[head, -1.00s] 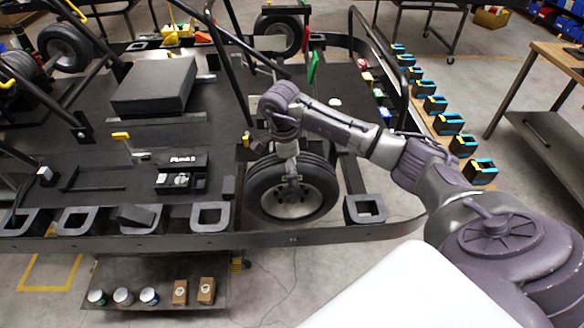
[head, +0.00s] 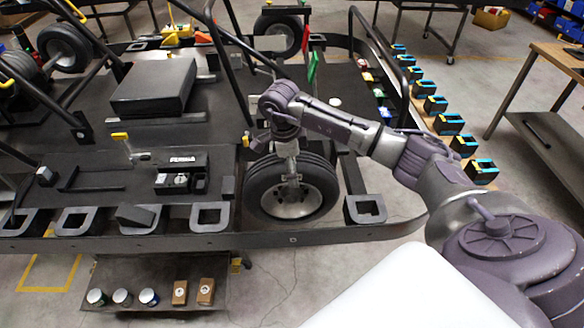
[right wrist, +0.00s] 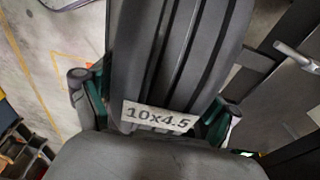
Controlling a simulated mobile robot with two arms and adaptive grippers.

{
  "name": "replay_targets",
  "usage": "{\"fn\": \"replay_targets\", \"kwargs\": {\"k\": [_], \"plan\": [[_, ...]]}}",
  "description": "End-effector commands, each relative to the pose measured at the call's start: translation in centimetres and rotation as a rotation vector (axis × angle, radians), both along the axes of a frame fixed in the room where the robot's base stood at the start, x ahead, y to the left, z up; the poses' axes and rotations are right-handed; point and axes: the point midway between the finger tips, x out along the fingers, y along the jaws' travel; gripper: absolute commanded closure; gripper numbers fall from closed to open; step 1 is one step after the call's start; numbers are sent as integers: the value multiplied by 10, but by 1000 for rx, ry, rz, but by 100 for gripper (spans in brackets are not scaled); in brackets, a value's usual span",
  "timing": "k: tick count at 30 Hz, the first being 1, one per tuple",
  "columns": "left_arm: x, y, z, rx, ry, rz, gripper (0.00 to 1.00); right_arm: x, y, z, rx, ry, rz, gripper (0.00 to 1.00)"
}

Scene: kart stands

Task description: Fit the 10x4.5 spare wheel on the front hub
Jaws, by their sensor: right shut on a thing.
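The 10x4.5 spare wheel (head: 262,192) is a black grooved tyre on a grey rim, held upright at the near edge of the kart stand. Its white "10x4.5" label (right wrist: 158,117) shows in the right wrist view. My right gripper (head: 291,172) is shut on the wheel from above. Its fingers (right wrist: 150,105) lie on both sides of the tyre in the wrist view. A bare metal stub (right wrist: 297,56), perhaps the front hub, shows right of the tyre, apart from it in that view. The hub is not clear in the head view. My left gripper is out of view.
The stand's frame has several square black brackets, one (head: 366,209) just right of the wheel. A black box (head: 155,87) lies on the deck. A lower shelf (head: 150,275) holds cans and small boxes. Several black-and-blue blocks line the right side.

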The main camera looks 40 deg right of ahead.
Motion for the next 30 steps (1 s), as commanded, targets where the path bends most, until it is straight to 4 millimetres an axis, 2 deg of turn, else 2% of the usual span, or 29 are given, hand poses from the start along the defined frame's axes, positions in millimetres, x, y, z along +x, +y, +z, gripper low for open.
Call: {"fn": "replay_targets", "kwargs": {"k": [30], "plan": [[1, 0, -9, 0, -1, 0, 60, 13, -7, 3, 1, -6, 0, 81]]}}
